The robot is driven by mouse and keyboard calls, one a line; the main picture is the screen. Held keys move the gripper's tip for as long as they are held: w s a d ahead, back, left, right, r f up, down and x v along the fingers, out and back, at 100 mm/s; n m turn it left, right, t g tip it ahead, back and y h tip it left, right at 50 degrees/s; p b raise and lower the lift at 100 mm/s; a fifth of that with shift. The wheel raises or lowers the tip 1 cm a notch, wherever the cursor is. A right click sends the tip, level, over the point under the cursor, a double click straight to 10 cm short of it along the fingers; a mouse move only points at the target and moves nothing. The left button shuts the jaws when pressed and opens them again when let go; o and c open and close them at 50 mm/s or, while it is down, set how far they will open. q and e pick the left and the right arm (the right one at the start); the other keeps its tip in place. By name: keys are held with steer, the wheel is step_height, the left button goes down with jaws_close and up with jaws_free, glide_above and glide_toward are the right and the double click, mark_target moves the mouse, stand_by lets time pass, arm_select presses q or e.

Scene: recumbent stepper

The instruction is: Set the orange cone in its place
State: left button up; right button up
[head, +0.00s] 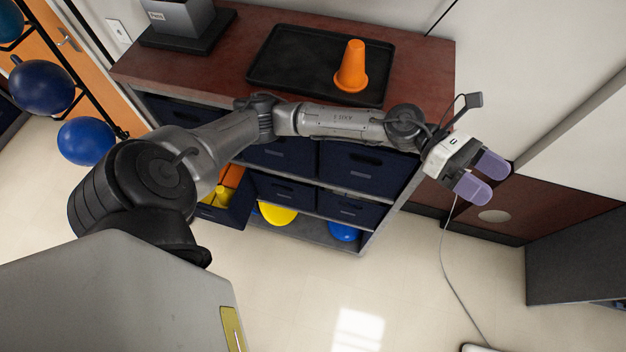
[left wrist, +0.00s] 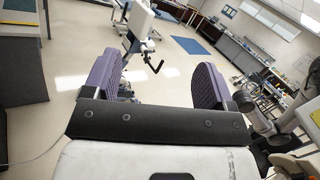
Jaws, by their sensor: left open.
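The orange cone (head: 351,66) stands upright on a black tray (head: 284,66) on top of the brown cabinet. It is near the right end of the tray. My left gripper (head: 482,178) is off the right end of the cabinet, to the right of the cone and apart from it. Its two purple fingers are spread and hold nothing. In the left wrist view the open fingers (left wrist: 160,85) face out over the room, and no cone shows between them. My right gripper is in neither view.
A partly pulled-out bin (head: 232,204) in the cabinet holds orange and yellow things. A grey device (head: 180,18) stands at the cabinet's left end. Blue balls (head: 86,141) hang on a rack at left. The floor (head: 400,270) in front is mostly clear.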

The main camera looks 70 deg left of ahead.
arm_select(q)
steer(key=s+a+f+n+t+y, duration=0.25)
steer(key=f+n+y, duration=0.35)
steer(key=n, duration=0.6)
steer(key=s+a+f+n+t+y, duration=0.25)
steer(key=f+n+y, duration=0.3)
steer(key=n, duration=0.65)
steer(key=s+a+f+n+t+y, duration=0.25)
steer(key=f+n+y, duration=0.4)
steer(key=n, duration=0.55)
steer(key=s+f+n+g, duration=0.4)
steer(key=s+f+g, duration=0.1)
steer(key=s, duration=0.6)
steer(key=s+f+n+g, duration=0.4)
steer(key=s+f+g, duration=0.2)
steer(key=s, duration=0.4)
steer(key=shift+s+f+n, duration=0.2)
steer(key=shift+s+n, duration=0.15)
steer(key=shift+n, duration=0.05)
steer(key=shift+c, duration=0.4)
